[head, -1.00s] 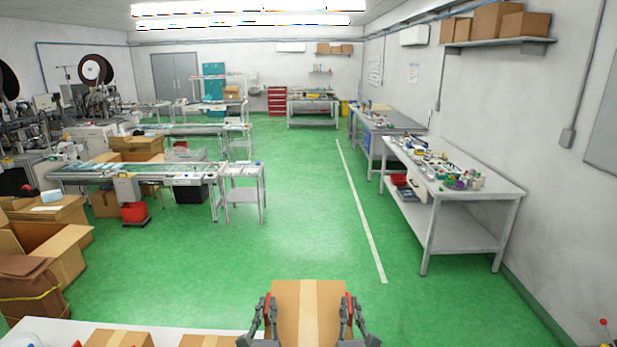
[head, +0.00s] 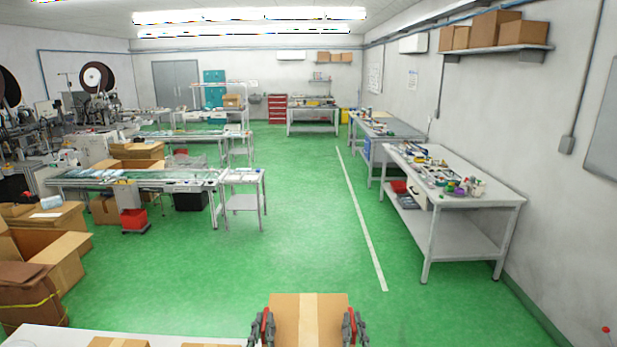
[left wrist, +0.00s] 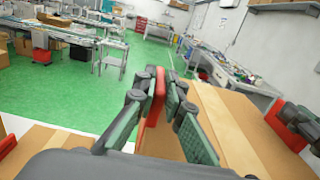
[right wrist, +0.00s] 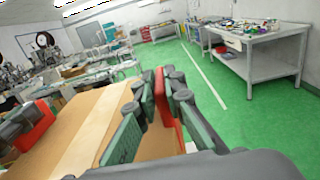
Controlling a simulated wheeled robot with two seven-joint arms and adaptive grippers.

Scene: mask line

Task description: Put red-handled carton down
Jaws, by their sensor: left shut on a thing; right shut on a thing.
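The red-handled carton (head: 309,318) is a brown cardboard box with a paler tape strip, at the bottom middle of the head view. Red handles stand on its left and right sides. My left gripper (head: 262,328) is shut on the left handle, which shows red between the fingers in the left wrist view (left wrist: 153,97). My right gripper (head: 352,327) is shut on the right handle, which shows red in the right wrist view (right wrist: 161,97). The carton's underside is out of sight, so I cannot tell whether it touches anything.
A white table (head: 50,338) with other cartons (head: 118,342) lies at the bottom left, beside the held carton. Open boxes (head: 60,257) stand on the floor at the left. A workbench (head: 455,190) stands at the right. The green floor (head: 300,240) ahead is clear.

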